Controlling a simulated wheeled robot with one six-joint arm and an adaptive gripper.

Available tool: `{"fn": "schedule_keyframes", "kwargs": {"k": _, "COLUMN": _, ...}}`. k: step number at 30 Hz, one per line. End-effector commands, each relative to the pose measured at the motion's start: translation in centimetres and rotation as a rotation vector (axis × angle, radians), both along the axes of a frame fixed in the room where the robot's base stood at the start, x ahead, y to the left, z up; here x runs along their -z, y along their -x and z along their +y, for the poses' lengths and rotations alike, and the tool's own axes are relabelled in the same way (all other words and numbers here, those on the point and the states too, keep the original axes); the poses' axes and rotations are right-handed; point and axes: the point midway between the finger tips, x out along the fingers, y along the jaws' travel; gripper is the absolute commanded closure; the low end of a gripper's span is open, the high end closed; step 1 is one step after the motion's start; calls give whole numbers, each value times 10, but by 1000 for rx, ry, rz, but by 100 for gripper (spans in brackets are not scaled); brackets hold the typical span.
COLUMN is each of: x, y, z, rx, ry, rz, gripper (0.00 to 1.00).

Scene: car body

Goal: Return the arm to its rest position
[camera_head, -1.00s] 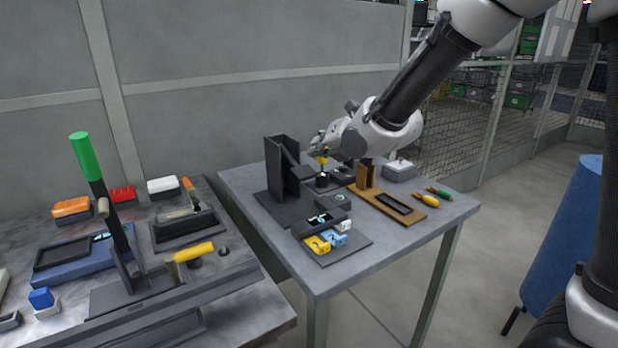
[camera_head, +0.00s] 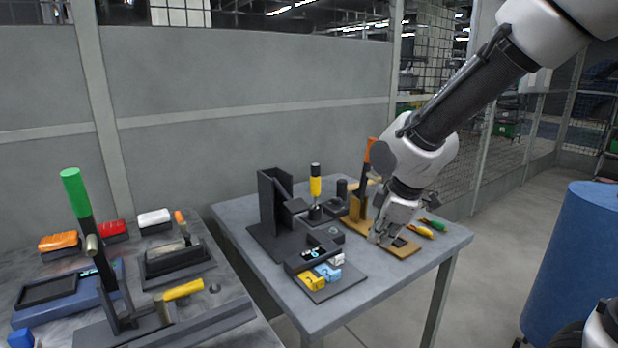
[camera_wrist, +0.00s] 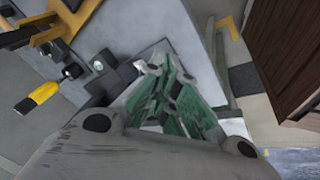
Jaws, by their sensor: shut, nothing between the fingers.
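My arm comes in from the upper right in the head view. My gripper (camera_head: 380,238) hangs at its lower end, above the front part of the wooden holder (camera_head: 399,249) on the right-hand table. In the wrist view my gripper (camera_wrist: 172,75) shows its fingers close together, with nothing seen between them. I cannot tell in the head view whether the fingertips touch the holder.
A yellow-handled tool (camera_head: 315,187) stands upright in a black base beside a tall black bracket (camera_head: 268,215). Yellow and blue blocks (camera_head: 312,281) lie at the table's front. A green-handled lever (camera_head: 76,190) rises from the left bench. A blue barrel (camera_head: 572,265) stands at the right.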

Motion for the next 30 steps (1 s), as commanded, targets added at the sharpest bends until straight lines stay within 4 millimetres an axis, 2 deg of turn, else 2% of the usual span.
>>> {"fn": "schedule_keyframes", "kwargs": {"k": 1, "x": -14, "y": 22, "z": -33, "rx": 209, "ry": -28, "rz": 68, "gripper": 100}}
{"fn": "schedule_keyframes", "kwargs": {"k": 4, "x": -37, "y": 78, "z": -95, "rx": 642, "ry": -76, "rz": 195, "gripper": 100}}
{"fn": "schedule_keyframes", "kwargs": {"k": 7, "x": -58, "y": 127, "z": -139, "rx": 951, "ry": -127, "rz": 246, "gripper": 100}}
{"fn": "schedule_keyframes", "kwargs": {"k": 10, "x": -75, "y": 160, "z": -168, "rx": 1090, "ry": -184, "rz": 224, "gripper": 100}}
{"fn": "schedule_keyframes", "kwargs": {"k": 15, "x": -99, "y": 179, "z": -195, "rx": 1192, "ry": -287, "rz": 105, "gripper": 100}}
{"fn": "schedule_keyframes", "kwargs": {"k": 18, "x": -107, "y": 183, "z": -203, "rx": 1227, "ry": -311, "rz": 69, "gripper": 100}}
{"fn": "schedule_keyframes", "kwargs": {"k": 30, "x": -105, "y": 182, "z": -205, "rx": 1235, "ry": -305, "rz": 75, "gripper": 100}}
